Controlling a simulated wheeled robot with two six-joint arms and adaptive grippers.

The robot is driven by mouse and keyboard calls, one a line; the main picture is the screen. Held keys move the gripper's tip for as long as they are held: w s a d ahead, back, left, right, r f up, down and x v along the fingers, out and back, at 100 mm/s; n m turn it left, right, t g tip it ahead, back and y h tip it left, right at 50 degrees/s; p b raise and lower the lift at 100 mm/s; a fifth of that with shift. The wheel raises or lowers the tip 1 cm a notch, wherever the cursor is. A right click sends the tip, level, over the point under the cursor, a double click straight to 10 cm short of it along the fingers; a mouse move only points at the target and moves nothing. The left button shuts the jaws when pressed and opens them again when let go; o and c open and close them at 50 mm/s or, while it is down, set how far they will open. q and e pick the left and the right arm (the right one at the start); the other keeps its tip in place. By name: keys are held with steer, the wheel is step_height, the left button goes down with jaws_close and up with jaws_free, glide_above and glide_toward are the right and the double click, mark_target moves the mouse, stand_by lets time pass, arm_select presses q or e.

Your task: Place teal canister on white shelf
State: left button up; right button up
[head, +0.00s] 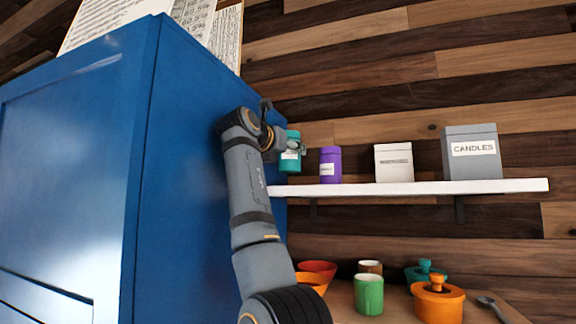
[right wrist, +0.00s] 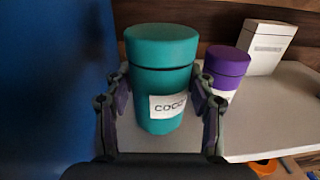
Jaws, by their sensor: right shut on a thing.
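The teal canister (head: 291,161) has a white label and is held upright by my right gripper (head: 284,145) at the left end of the white shelf (head: 410,188). In the right wrist view the teal canister (right wrist: 160,88) stands between the two fingers of my right gripper (right wrist: 160,100), with its label partly readable as "COCO". The white shelf (right wrist: 275,115) shows beneath and to the right of it. I cannot tell whether the canister's base touches the shelf. My left gripper is not in view.
A purple canister (head: 330,166), a white box (head: 393,163) and a grey "CANDLES" box (head: 471,155) stand on the shelf to the right. A tall blue cabinet (head: 180,170) is close on the left. Below are a green mug (head: 369,295) and an orange pot (head: 437,303).

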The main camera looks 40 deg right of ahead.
mark_target(284, 164)
steer(key=shift+w+d+f, duration=0.1)
steer(key=shift+d+f, duration=0.05)
steer(key=shift+d, duration=0.05)
steer(key=shift+d+f, duration=0.15)
steer(key=shift+f, duration=0.4)
steer(key=shift+d+f, duration=0.15)
steer(key=shift+f, duration=0.7)
steer(key=shift+w+a+f, duration=0.1)
steer(key=shift+f, duration=0.15)
steer(key=shift+w+f, duration=0.1)
steer(key=shift+f, duration=0.1)
steer(key=o, duration=1.4)
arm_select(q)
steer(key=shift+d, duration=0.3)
